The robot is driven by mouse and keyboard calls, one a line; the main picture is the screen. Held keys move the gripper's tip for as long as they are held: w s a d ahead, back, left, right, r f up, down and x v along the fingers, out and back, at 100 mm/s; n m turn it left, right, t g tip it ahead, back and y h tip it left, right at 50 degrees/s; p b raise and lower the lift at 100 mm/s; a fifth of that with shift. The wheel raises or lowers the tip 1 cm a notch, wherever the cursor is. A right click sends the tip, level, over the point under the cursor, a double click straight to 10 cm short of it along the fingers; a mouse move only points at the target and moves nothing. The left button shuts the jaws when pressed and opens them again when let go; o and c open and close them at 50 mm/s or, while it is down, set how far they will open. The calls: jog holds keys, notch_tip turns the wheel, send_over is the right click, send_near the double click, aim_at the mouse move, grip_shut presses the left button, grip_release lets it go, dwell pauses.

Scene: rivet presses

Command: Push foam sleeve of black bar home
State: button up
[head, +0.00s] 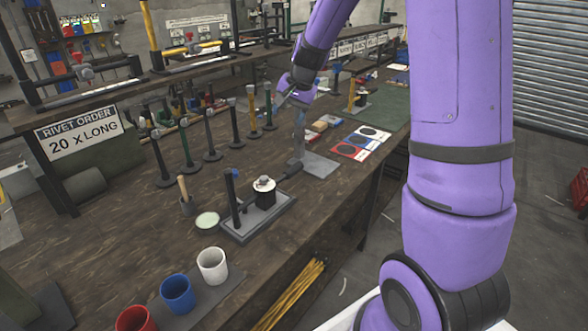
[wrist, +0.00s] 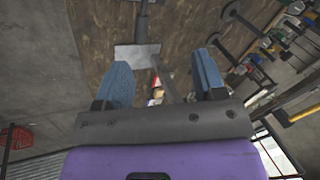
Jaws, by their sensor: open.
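A small press on a grey base (head: 258,218) stands on the workbench, with a short upright black post and a white round disc (head: 264,184) on top. A black bar (head: 284,176) runs from the press toward a grey plate (head: 319,166). Its far end carries a thicker dark sleeve (head: 294,165); I cannot tell how far the sleeve is pushed on.
Several upright handled tools (head: 210,140) stand in a row behind. A red cup (head: 136,319), blue cup (head: 177,292) and white cup (head: 212,265) stand at the front. Printed cards (head: 361,140) and a green mat (head: 384,106) lie farther right. A raised shelf runs along the back.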

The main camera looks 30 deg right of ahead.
jog(key=w+d+f+m, duration=0.2)
jog(key=w+d+f, duration=0.3)
jog(key=f, duration=0.4)
jog(key=m, duration=0.3)
send_near(294, 167)
jog(key=x, duration=1)
jog(key=shift+w+f, duration=0.15)
jog(key=shift+f, duration=0.25)
